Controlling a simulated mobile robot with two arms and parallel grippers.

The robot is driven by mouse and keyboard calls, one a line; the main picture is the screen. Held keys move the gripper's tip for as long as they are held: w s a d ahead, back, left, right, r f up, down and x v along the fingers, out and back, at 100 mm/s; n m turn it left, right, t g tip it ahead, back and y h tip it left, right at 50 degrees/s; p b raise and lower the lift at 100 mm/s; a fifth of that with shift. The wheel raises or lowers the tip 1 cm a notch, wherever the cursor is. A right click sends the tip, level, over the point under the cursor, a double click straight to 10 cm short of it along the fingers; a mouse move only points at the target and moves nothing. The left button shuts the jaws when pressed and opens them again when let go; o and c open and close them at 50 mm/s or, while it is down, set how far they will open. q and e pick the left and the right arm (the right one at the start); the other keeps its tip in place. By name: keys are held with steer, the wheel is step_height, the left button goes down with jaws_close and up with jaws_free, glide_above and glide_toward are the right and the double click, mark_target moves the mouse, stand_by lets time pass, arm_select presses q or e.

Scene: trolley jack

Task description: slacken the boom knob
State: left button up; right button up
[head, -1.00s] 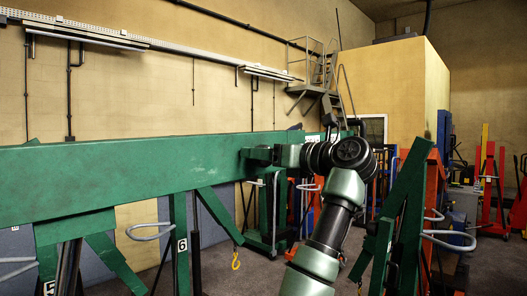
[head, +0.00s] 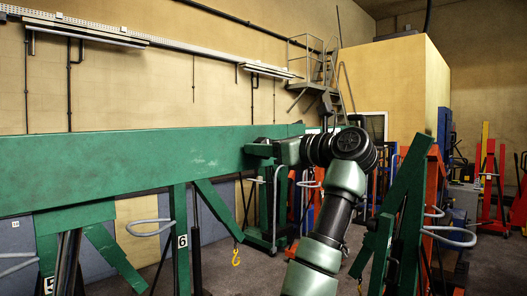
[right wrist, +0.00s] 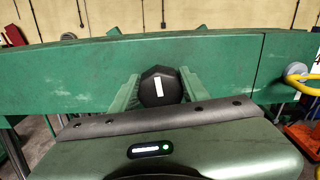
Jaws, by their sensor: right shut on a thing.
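The boom knob (right wrist: 160,87) is black and faceted with a white mark on its face. In the right wrist view it sits in front of the green boom (right wrist: 225,55), between the two green fingers of my right gripper (right wrist: 158,90), which is shut on it. In the head view the long green boom (head: 110,155) runs across from the left. My right gripper (head: 262,149) is at the boom's side near its right end, and the knob cannot be made out there. My left gripper is not in view.
A green post with a number 6 (head: 182,241) stands below the boom, and a yellow hook (head: 236,258) hangs near it. Slanted green frame members (head: 403,205) stand right of my arm. Red and orange equipment (head: 487,180) stands farther right.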

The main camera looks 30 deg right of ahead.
steer(key=n+b, duration=0.1)
steer(key=n, duration=0.2)
steer(key=shift+f+n+b, duration=0.15)
steer(key=shift+n+b, duration=0.15)
steer(key=shift+n, duration=0.1)
steer(key=n+b, duration=0.2)
steer(key=n, duration=0.2)
steer(key=shift+a+n, duration=0.1)
steer(key=shift+n, duration=0.2)
steer(key=n+b, duration=0.1)
steer(key=n, duration=0.2)
steer(key=shift+f+n, duration=0.1)
steer(key=shift+n, duration=0.2)
steer(key=n+b, duration=0.1)
steer(key=n, duration=0.2)
steer(key=shift+f+n, duration=0.1)
steer(key=shift+n, duration=0.2)
steer(key=n+b, duration=0.1)
steer(key=n, duration=0.2)
steer(key=shift+a+n, duration=0.1)
steer(key=shift+n, duration=0.2)
steer(key=n, duration=0.2)
steer(key=shift+f+n, duration=0.15)
steer(key=shift+n, duration=0.25)
steer(key=n, duration=0.3)
steer(key=shift+n, duration=0.3)
steer(key=shift+f+n+p, duration=0.15)
steer(key=shift+n+p, duration=0.2)
steer(key=shift+n, duration=1.45)
steer(key=shift+w+f, duration=0.1)
